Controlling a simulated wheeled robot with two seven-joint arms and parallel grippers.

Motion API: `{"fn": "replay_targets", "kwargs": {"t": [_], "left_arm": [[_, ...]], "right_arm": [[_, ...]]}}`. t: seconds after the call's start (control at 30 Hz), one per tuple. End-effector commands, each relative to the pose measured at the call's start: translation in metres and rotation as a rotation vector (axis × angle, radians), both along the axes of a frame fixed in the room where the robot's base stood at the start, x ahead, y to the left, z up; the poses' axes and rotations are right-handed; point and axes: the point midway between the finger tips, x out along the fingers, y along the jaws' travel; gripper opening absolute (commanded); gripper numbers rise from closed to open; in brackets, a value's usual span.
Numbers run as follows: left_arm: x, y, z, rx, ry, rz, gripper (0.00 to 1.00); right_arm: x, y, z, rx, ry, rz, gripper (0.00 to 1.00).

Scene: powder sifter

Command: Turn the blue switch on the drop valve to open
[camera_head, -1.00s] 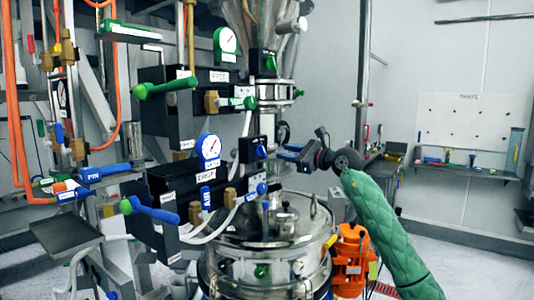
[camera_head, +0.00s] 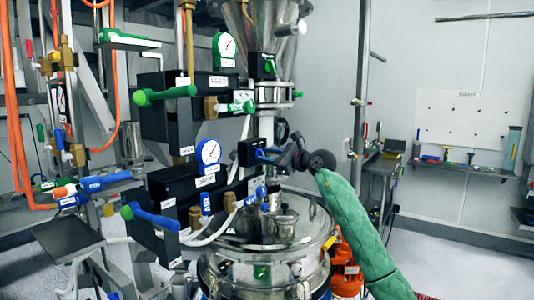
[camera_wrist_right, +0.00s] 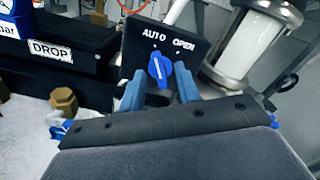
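The blue switch (camera_wrist_right: 159,71) sits on a black panel (camera_wrist_right: 148,45) marked AUTO and OPEN in the right wrist view. It stands nearly upright in the picture, its upper end nearer AUTO than OPEN. My right gripper (camera_wrist_right: 160,86) is open, with one blue fingertip on each side of the switch; I cannot tell whether they touch it. In the head view the right gripper (camera_head: 268,155) is at the black switch box (camera_head: 246,152) and hides the switch. A DROP label (camera_wrist_right: 50,50) is on the black block left of the panel. My left gripper is not in view.
A round blue gauge (camera_head: 208,152) and blue-handled valves (camera_head: 150,214) are left of the switch box. The steel vessel (camera_head: 262,262) is below, and a steel column (camera_head: 274,98) rises behind. An orange motor (camera_head: 345,262) stands beside the vessel. Floor at right is open.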

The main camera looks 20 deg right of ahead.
Motion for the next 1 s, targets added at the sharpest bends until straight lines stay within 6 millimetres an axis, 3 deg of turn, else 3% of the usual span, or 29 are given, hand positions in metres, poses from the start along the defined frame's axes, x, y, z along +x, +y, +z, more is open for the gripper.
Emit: {"fn": "replay_targets", "kwargs": {"t": [0.47,0.63,1.0], "left_arm": [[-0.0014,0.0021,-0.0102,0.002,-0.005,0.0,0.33],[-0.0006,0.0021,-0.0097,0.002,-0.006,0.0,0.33],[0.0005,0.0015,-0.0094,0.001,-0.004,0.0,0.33]], "right_arm": [[0.0064,0.005,-0.0008,-0.001,0.001,0.0,0.33],[0.0064,0.005,-0.0007,-0.001,0.001,0.0,0.0],[0.0063,0.005,-0.0011,0.024,0.02,0.0,0.0]]}}
